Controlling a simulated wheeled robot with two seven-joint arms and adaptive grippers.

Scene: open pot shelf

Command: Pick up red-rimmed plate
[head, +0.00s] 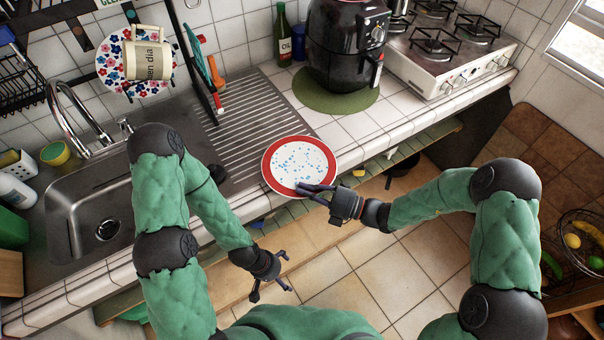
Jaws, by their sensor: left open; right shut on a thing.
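The red-rimmed plate (299,162) is white with small blue marks. It shows near the front edge of the counter, by the drainboard; I cannot tell whether it rests on the counter or is lifted. My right gripper (316,189) is shut on the plate's lower right rim. My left gripper (273,289) is open and empty, low in front of the counter and apart from the plate.
A ribbed drainboard (243,128) and sink (80,212) lie left. A black air fryer (343,50) stands on a green mat (335,97) behind the plate. A stove (450,45) is at the back right. White tiled counter (352,128) is clear right of the plate.

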